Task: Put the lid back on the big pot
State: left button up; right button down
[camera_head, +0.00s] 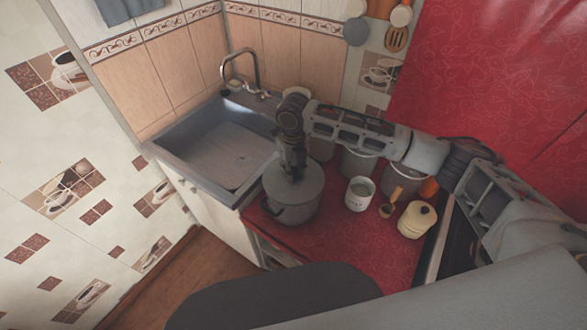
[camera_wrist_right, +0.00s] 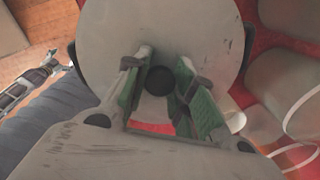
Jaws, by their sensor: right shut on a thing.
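The big grey pot (camera_head: 291,213) stands on the red counter just right of the sink. The round grey lid (camera_head: 311,183) is over its mouth and looks level; I cannot tell whether it touches the rim all round. My right gripper (camera_head: 293,172) comes down from above onto the middle of the lid. In the right wrist view, the gripper's green-padded fingers (camera_wrist_right: 161,92) are shut on the lid's dark round knob (camera_wrist_right: 160,80). The lid (camera_wrist_right: 160,25) hides the pot's opening. My left gripper is not clearly seen in either view.
The steel sink (camera_head: 195,130) is left of the pot. Right of it stand a white mug (camera_head: 359,194), a small brown container (camera_head: 387,210) and a cream lidded pot (camera_head: 417,220). Grey canisters (camera_head: 358,164) stand behind, under my right arm. The front counter is partly clear.

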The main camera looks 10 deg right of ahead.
jog(key=shift+p, duration=1)
dwell(1.6)
jog(key=shift+f+p, duration=0.1)
jog(key=shift+p, duration=0.7)
dwell(1.9)
dwell(0.4)
jog(key=c, duration=1.1)
grip_release()
jog(key=shift+o, duration=0.2)
jog(key=o, duration=0.4)
jog(key=shift+o, duration=0.2)
